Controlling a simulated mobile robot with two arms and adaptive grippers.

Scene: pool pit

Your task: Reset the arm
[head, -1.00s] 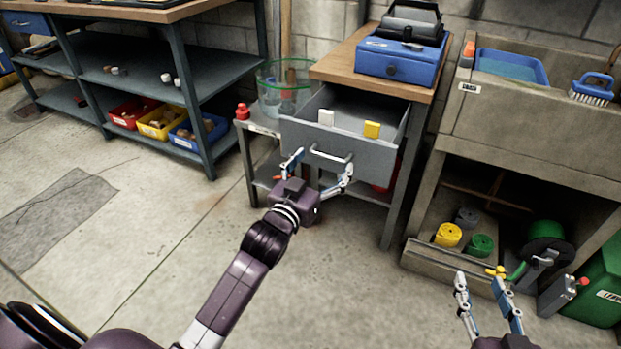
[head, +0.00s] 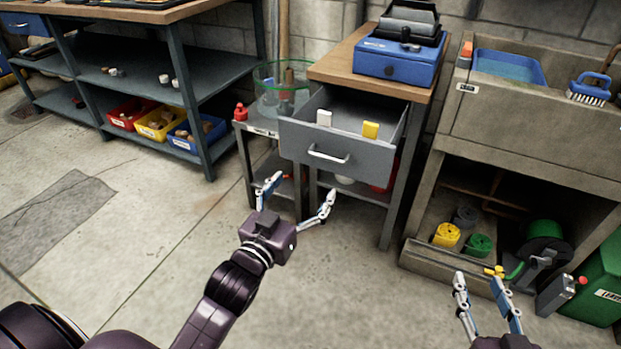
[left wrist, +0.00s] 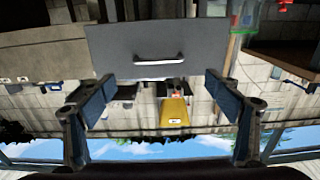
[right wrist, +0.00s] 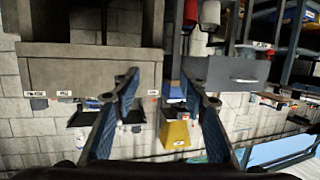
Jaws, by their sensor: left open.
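My left gripper (head: 296,200) is open and empty in the head view. It hangs in free air below and in front of the open grey drawer (head: 335,160), apart from its handle (head: 328,155). In the left wrist view the drawer front (left wrist: 155,40) shows beyond the spread fingers, with the handle between them. My right gripper (head: 482,285) is at the lower right of the head view, in front of the concrete sink unit. Its fingers are apart with nothing between them, and they also show spread in the right wrist view (right wrist: 165,88).
The drawer holds a white block (head: 324,118) and a yellow block (head: 370,130). A blue case (head: 398,58) sits on the wooden top. The sink unit (head: 540,120), hose reel (head: 545,243) and green box (head: 602,285) stand right. The floor at left is clear.

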